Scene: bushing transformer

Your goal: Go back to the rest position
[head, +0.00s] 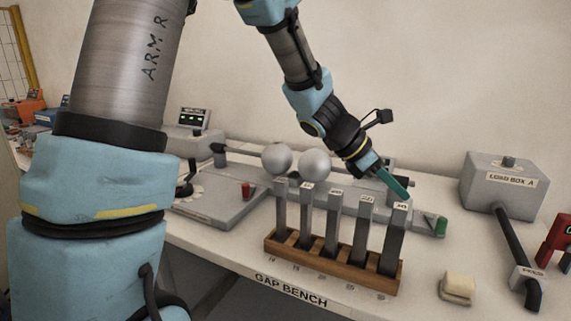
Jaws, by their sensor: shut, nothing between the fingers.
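My gripper (395,184) is at the end of my blue and grey arm, which reaches down from the top of the picture. Its teal fingers are shut with nothing between them. They point down and right, just above or behind the rightmost gauge bar (393,236) in the wooden rack (330,266). I cannot tell whether the fingertips touch that bar. Several grey upright bars with white labels stand in the rack. No marked rest position shows.
Two grey spheres (314,164) sit behind the rack on a grey apparatus (215,205). Load box A (500,187) with a black-handled probe (513,243) is at right. A pale block (457,288) lies at the front right. The bench (215,240) has some clear room between rack and load box.

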